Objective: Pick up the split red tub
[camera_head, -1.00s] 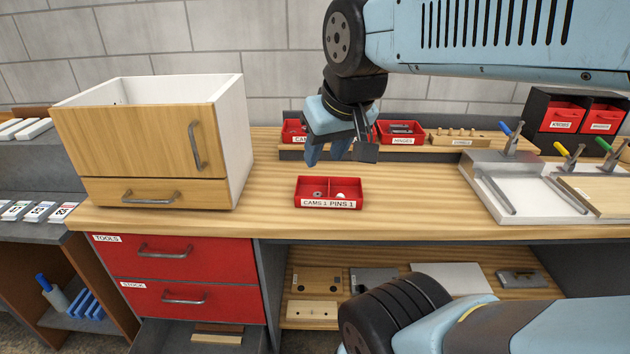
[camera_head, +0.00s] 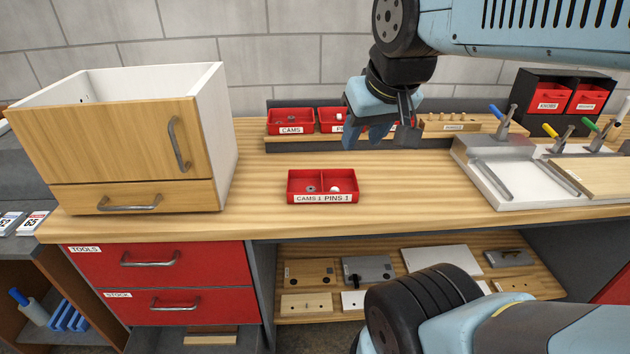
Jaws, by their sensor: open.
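The split red tub (camera_head: 323,199) sits on the wooden bench top, near its front edge. It has two compartments, labelled "CAMS 1" and "PINS 1", each with small parts in it. My gripper (camera_head: 366,141) is open and empty. It hangs above the bench, to the right of the tub and farther back, apart from it. It partly hides the red bins on the back ledge.
Red bins, one labelled "CAMS" (camera_head: 290,121), stand on the back ledge. A wooden cabinet (camera_head: 110,140) stands at left. A white tray fixture (camera_head: 525,180) with clamps is at right. Bench top (camera_head: 400,185) between tub and fixture is clear.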

